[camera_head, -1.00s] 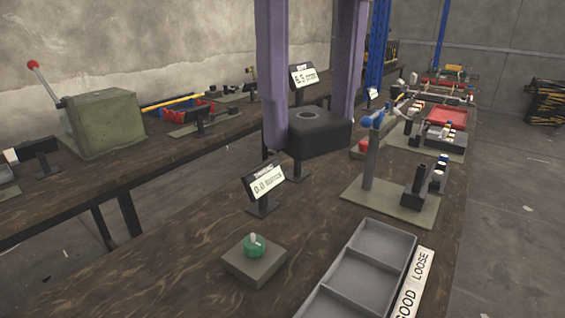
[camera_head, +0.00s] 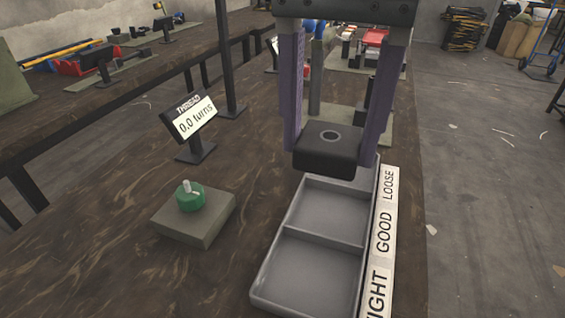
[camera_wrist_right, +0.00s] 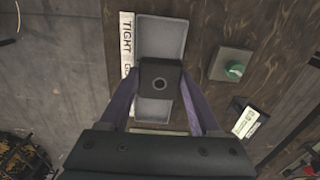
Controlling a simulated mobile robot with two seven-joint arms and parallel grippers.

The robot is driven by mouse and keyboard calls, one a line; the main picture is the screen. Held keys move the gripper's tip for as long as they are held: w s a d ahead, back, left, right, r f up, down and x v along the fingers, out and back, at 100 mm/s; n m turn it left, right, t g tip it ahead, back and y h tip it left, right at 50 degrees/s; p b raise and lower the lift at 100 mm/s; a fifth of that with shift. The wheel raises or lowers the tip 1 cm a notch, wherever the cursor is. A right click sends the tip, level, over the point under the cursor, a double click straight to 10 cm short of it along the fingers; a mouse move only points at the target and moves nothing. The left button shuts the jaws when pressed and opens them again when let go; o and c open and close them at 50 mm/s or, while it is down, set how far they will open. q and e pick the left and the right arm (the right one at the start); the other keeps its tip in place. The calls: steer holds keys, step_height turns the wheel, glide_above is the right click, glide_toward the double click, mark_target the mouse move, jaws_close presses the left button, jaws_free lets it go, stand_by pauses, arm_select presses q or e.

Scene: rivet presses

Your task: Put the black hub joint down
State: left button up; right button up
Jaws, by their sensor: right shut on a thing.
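The black hub joint (camera_head: 327,150) is a dark block with a round hole in its top. My right gripper (camera_head: 328,145) is shut on it, with one purple finger on each side. The joint is held above the grey sorting tray (camera_head: 322,237), over its far part beside the LOOSE end of the label strip (camera_head: 384,235). In the right wrist view the joint (camera_wrist_right: 160,82) sits between the fingers over the tray (camera_wrist_right: 163,35), hiding part of it. The tray compartments that show are empty. My left gripper is not in view.
A grey block with a green knob (camera_head: 190,197) stands left of the tray. Behind it is a THREAD display (camera_head: 190,118) reading 0.0 turns. A post on a greenish plate (camera_head: 378,125) stands behind the held joint. The bench's right edge is close to the label strip.

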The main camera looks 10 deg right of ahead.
arm_select(q)
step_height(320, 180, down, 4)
steer(key=b, duration=0.3)
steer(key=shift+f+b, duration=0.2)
steer(key=shift+b, duration=0.2)
arm_select(e)
glide_above(310, 281)
step_height(310, 281, down, 15)
steer(key=shift+r, duration=0.1)
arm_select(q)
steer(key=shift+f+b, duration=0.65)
arm_select(e)
step_height(310, 281, down, 5)
steer(key=shift+f, duration=0.2)
steer(key=shift+f, duration=0.15)
steer(key=o, duration=1.4)
steer(key=shift+c, duration=0.2)
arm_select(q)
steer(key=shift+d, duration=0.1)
